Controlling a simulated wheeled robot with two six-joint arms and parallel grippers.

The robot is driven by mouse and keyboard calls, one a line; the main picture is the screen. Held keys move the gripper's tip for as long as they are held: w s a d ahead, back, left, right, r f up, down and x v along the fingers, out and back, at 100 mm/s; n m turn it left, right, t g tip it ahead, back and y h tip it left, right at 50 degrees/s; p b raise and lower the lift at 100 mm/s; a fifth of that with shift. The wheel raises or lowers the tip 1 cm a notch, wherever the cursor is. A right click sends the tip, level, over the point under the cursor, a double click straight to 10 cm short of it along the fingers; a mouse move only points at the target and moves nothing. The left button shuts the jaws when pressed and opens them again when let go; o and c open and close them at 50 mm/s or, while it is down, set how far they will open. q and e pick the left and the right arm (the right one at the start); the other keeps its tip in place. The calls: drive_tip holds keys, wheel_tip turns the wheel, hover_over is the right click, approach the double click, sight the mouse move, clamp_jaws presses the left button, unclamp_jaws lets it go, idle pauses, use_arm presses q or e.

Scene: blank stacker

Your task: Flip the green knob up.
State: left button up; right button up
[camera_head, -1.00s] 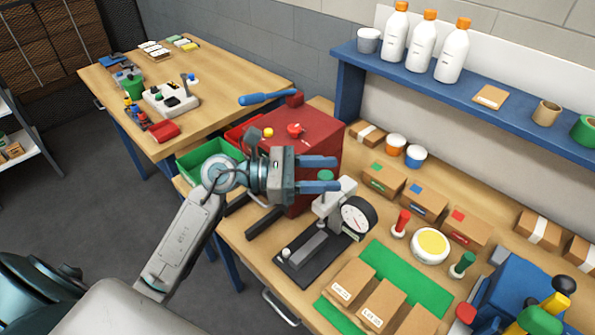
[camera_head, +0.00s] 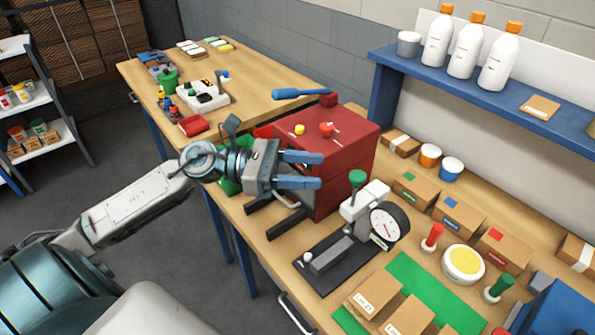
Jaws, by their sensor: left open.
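A round green knob (camera_head: 357,178) sits on top of a grey gauge stand (camera_head: 364,203) with a dial (camera_head: 389,226) and a black base. My left gripper (camera_head: 319,170) is open and empty, its two blue fingers pointing right. In the picture it lies left of the green knob, with a gap between them, and in front of the red machine (camera_head: 356,160). I cannot tell its exact depth. A green-topped, stamp-like piece (camera_head: 498,287) stands farther right on the bench. My right gripper is not in view.
Small cartons (camera_head: 458,212) and a yellow-topped round piece (camera_head: 463,264) stand right of the gauge. A blue shelf (camera_head: 470,95) overhangs the back.

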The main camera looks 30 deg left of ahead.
use_arm(q)
drive_tip(key=shift+s+a, duration=0.3)
drive_tip(key=shift+a, duration=0.35)
